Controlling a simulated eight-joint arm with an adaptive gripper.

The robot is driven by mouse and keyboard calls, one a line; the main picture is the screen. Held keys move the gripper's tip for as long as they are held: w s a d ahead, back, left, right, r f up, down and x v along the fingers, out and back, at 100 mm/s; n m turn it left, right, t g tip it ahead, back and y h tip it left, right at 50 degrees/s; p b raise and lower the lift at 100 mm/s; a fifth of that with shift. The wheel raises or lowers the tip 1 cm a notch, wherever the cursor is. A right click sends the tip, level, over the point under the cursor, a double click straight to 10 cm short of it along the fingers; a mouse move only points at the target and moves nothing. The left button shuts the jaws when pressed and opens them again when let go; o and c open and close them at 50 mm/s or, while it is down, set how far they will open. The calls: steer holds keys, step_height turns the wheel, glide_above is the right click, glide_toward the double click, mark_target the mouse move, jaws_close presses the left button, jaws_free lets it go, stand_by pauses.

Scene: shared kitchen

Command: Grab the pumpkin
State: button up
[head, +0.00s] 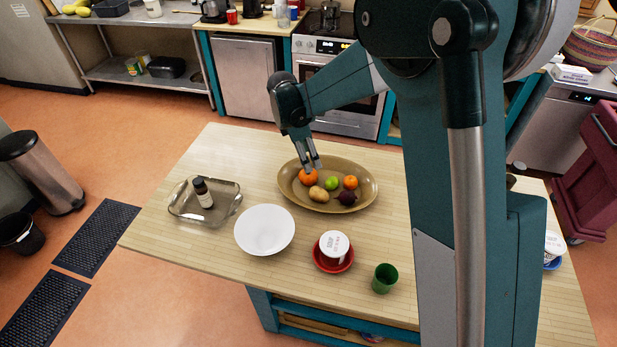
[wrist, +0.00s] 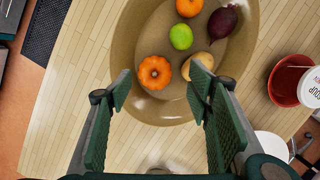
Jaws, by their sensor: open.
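The pumpkin (head: 308,177) is small, round and orange, and lies at the left end of an oval tan platter (head: 362,197) on the wooden table. In the wrist view the pumpkin (wrist: 154,72) shows its ridges and stem, near the platter's lower rim. My gripper (head: 314,164) is open and comes down from above, close over the pumpkin in the head view. In the wrist view the two finger pads (wrist: 161,90) are spread wide, with nothing between them. The pumpkin appears just beyond the fingertips, nearer the left one. I cannot tell the exact height gap.
The platter also holds a potato (head: 318,193), a lime (head: 331,183), an orange (head: 350,182) and a beet (head: 346,198). A white bowl (head: 265,230), a soup tub (head: 334,245) on a red plate, a green cup (head: 384,278) and a glass tray (head: 222,212) with a bottle (head: 203,193) stand nearby.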

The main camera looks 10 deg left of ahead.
mark_target(305, 174)
steer(key=shift+a+f+n, duration=0.4)
steer(key=shift+a+f, duration=0.65)
steer(key=shift+f, duration=0.05)
steer(key=shift+x, duration=1.25)
steer(key=shift+d, duration=0.1)
steer(key=shift+p+x, duration=0.35)
steer(key=shift+x, duration=2.25)
steer(key=shift+w, duration=0.15)
steer(key=shift+c, duration=0.2)
steer(key=c, duration=0.6)
